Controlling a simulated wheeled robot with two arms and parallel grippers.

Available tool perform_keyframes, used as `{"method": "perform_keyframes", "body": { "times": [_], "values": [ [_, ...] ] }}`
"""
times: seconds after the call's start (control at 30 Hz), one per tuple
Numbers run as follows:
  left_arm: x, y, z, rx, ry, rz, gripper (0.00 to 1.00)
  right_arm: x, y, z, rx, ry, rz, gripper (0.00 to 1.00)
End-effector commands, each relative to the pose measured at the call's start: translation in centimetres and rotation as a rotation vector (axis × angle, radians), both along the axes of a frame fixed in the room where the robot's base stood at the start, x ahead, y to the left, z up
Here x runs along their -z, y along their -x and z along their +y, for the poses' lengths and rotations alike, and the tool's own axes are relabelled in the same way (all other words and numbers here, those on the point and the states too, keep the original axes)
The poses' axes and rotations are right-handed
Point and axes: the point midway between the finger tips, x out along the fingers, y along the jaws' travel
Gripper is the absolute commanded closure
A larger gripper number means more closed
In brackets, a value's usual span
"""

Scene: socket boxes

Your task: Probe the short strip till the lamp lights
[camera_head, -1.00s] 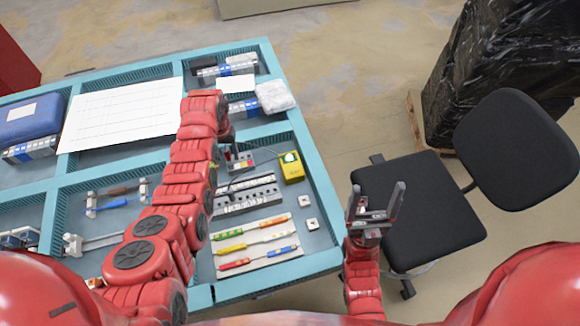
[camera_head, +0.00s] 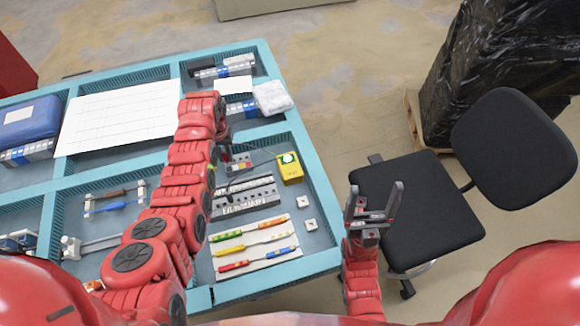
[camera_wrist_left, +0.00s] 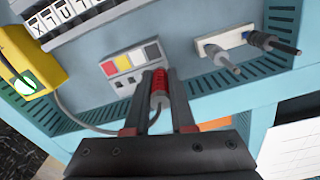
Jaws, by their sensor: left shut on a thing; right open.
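My left gripper (camera_wrist_left: 158,85) is shut on a red probe (camera_wrist_left: 158,98) with a dark cable. The probe's tip is close to a small grey block (camera_wrist_left: 134,66) with red, yellow, white and dark squares; contact cannot be told. In the head view my left gripper (camera_head: 224,148) is mostly hidden by its arm. A yellow lamp box (camera_head: 290,174) stands right of the block; its round lamp (camera_wrist_left: 26,86) looks pale with a green rim, and I cannot tell if it is lit. Lettered grey strips (camera_head: 247,200) lie nearer me. My right gripper (camera_head: 375,208) is open and empty.
A white piece holding grey and black plugs (camera_wrist_left: 226,42) lies beside the block. Several coloured sticks (camera_head: 258,250) lie on a board at the front. Two small white squares (camera_head: 308,225) lie near the right rim (camera_head: 322,200). An office chair (camera_head: 425,205) stands to the right.

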Motion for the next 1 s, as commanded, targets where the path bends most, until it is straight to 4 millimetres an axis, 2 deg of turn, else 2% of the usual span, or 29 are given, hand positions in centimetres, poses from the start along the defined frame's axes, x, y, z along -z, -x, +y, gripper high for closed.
{"method": "perform_keyframes", "body": {
  "times": [0.37,0.8,1.0],
  "values": [
    [-0.3,0.0,0.0,0.0,0.0,0.0,1.0,-0.2,0.0,0.0,0.0,0.0,0.0,0.18],
    [-3.1,0.0,0.0,0.0,0.0,-0.001,1.0,-1.1,0.0,0.0,0.0,0.0,0.0,0.18],
    [-3.5,0.1,0.0,0.0,0.0,0.002,1.0,-1.2,0.0,0.0,0.0,0.0,0.0,0.18]
  ]
}}
